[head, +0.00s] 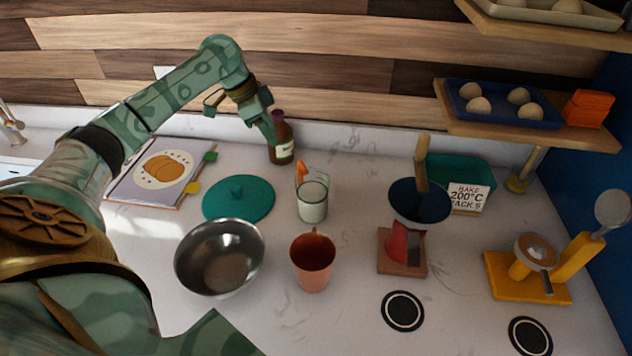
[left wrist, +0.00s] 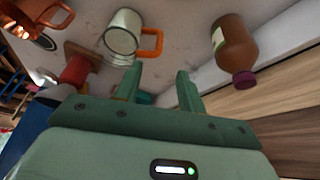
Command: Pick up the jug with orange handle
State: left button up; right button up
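The jug (head: 312,207) is clear glass with white contents and stands upright on the counter. Its orange handle (head: 300,172) is on the far side, toward the wall. In the left wrist view the jug (left wrist: 121,36) and its handle (left wrist: 151,42) lie beyond the fingertips, nearer the left finger in the picture. My left gripper (head: 270,132) is above the counter, behind and left of the jug, beside a brown bottle. In the left wrist view its fingers (left wrist: 157,80) are apart with nothing between them. My right gripper is not in view.
The brown bottle (head: 281,142) stands close to the left gripper, by the wall. A teal lid (head: 240,205), steel bowl (head: 218,262) and copper-coloured cup (head: 313,262) surround the jug's left and front. A dark blue pan (head: 420,207) is to its right.

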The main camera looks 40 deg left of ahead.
aim_at(298, 173)
pick_arm(q)
jog(key=b+x, duration=0.5)
jog(key=x, duration=1.1)
jog(key=shift+w+f, duration=0.1)
jog(key=shift+f, duration=0.05)
jog(key=shift+c, duration=0.3)
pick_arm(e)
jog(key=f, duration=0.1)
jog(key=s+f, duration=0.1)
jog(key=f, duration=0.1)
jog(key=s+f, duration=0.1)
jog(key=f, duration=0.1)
pick_arm(q)
grip_shut()
